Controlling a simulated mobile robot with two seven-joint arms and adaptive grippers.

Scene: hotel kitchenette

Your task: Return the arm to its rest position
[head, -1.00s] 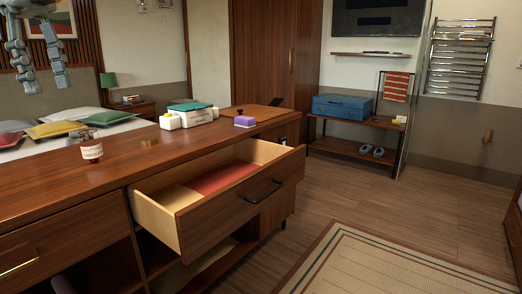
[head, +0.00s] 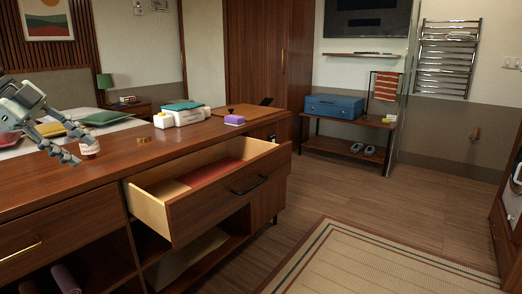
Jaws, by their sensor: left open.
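My left gripper (head: 62,143) is in the head view at the far left, above the wooden counter (head: 60,187). Its fingers are apart, with nothing seen between them. A small labelled jar (head: 88,147) stands on the counter just behind and right of the fingertips; the gripper partly covers it, and I cannot tell whether they touch. My right gripper is not in view.
A drawer (head: 220,200) stands open with a red item (head: 212,173) inside. The floor to the right is clear.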

